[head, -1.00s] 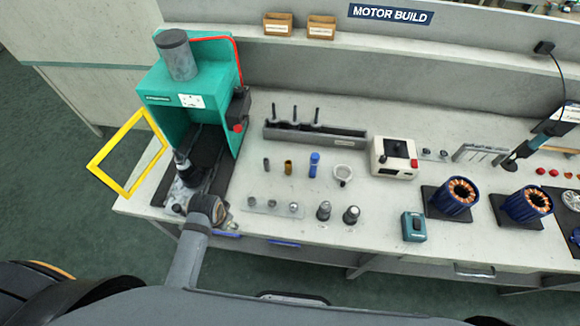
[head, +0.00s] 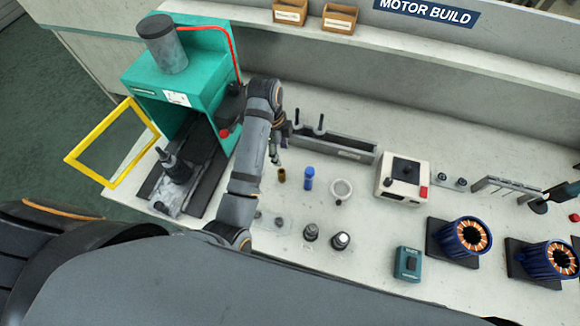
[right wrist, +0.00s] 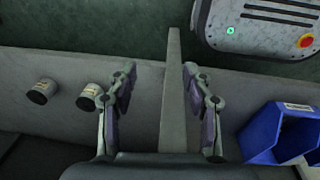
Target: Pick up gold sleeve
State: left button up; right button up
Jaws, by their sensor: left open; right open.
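The gold sleeve (head: 282,175) stands upright on the bench in the head view, just left of a blue cylinder (head: 309,178). My left gripper (head: 275,157) is open, beside and slightly behind the gold sleeve in the picture; its fingertips are small and partly covered by my arm. I cannot tell whether they touch anything. My right gripper (right wrist: 162,85) is open and empty in the right wrist view, away from the sleeve.
A green press (head: 180,80) with a yellow guard frame stands left. A grey rack (head: 340,145) lies behind the sleeve, a white ring (head: 341,188) to its right. A blue bin (right wrist: 262,135) shows in the right wrist view.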

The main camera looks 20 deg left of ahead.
pick_arm(q)
send_over(281, 172)
notch_tip(281, 172, down, 4)
jog(key=shift+f+p, duration=0.35)
jog(key=shift+f, duration=0.15)
jog(key=f, duration=0.2)
jog(key=s+f+p, duration=0.1)
jog(key=f, duration=0.1)
jog(key=shift+d+f, duration=0.2)
jog(key=shift+w+f, duration=0.15)
jog(key=shift+f, duration=0.15)
pick_arm(e)
jog(key=shift+s+a+r, duration=0.25)
jog(key=shift+s+r, duration=0.1)
jog(key=shift+r, duration=0.2)
jog(key=shift+s+a+r, duration=0.2)
jog(key=shift+s+r, duration=0.1)
jog(key=shift+r, duration=0.2)
pick_arm(q)
jog(key=c, duration=0.9)
